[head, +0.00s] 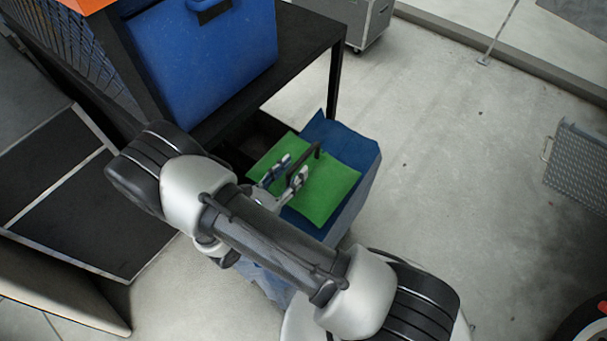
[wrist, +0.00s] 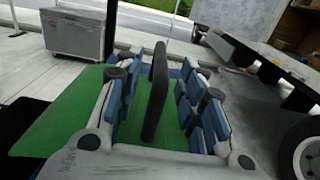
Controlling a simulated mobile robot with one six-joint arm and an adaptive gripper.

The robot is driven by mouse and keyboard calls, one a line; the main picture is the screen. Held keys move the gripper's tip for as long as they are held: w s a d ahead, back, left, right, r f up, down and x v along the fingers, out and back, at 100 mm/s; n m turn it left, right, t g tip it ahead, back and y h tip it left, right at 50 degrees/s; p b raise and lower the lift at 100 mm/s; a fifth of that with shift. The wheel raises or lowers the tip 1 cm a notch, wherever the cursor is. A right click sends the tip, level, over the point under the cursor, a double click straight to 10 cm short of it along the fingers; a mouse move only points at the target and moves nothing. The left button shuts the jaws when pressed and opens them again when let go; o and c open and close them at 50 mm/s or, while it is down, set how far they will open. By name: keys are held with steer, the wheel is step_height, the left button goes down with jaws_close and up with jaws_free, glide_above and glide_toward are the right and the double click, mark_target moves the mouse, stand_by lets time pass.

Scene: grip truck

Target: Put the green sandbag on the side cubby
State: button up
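The green sandbag (head: 328,195) lies flat on top of a blue bag-like thing (head: 345,150), beside a black cart. A black strap handle (head: 303,166) stands up from the sandbag. My gripper (head: 286,175) is open over the bag, with its fingers on either side of the handle. In the wrist view, my gripper (wrist: 160,100) has the handle (wrist: 156,90) upright between its blue-padded fingers, with green showing in gaps on both sides. The sandbag (wrist: 60,125) spreads below. A dark recess (head: 258,135) under the cart top may be the side cubby; its inside is mostly hidden.
A blue cooler (head: 205,60) stands on the cart's black top (head: 300,45), whose leg (head: 334,82) rises near the bag. A grey case (head: 370,20) stands behind.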

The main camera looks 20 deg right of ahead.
mark_target(315, 146)
steer(key=x, duration=0.2)
steer(key=b+x, duration=0.1)
steer(key=x, duration=0.2)
steer(key=shift+w+d+r, duration=0.1)
steer(key=shift+d+r, duration=0.05)
steer(key=shift+r, duration=0.1)
steer(key=shift+c, duration=0.2)
jaws_close()
stand_by(0.7)
steer(key=shift+w+r, duration=0.1)
steer(key=shift+r, duration=0.1)
